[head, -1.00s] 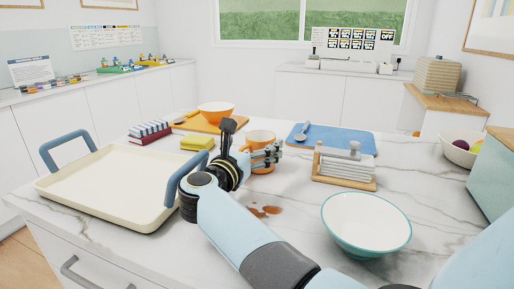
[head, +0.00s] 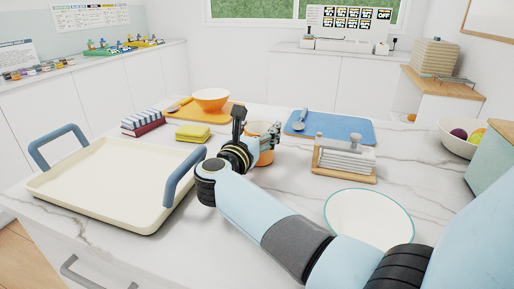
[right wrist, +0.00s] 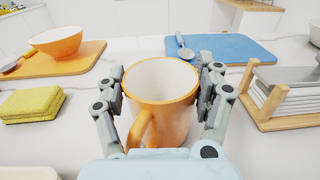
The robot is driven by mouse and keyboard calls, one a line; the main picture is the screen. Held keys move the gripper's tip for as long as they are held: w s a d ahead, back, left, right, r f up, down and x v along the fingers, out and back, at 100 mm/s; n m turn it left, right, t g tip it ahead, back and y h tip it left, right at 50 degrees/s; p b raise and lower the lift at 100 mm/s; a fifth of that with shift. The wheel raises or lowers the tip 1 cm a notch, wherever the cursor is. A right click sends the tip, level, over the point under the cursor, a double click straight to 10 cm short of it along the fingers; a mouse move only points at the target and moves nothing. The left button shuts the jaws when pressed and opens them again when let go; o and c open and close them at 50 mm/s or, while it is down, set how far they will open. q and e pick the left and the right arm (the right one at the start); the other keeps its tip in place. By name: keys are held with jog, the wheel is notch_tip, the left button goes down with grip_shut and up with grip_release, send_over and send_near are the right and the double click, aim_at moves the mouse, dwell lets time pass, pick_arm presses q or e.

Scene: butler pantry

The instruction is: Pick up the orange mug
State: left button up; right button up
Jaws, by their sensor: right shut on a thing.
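The orange mug (head: 263,155) is upright at the middle of the marble counter in the head view. In the right wrist view the mug (right wrist: 165,100) shows its white, empty inside, with its handle toward the camera. My right gripper (head: 257,132) is shut on the mug. In the right wrist view its fingers (right wrist: 162,85) press on the mug's left and right sides. I cannot tell whether the mug's base touches the counter. My left gripper is not in view.
A cream tray (head: 105,185) with blue handles stands left of my arm. A yellow sponge (head: 193,132), an orange bowl (head: 211,98) on a board, a blue mat (head: 345,126) and a wooden rack (head: 345,176) surround the mug.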

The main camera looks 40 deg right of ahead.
jog(key=c, duration=0.7)
jog(key=shift+c, duration=0.2)
jog(key=shift+r, duration=0.2)
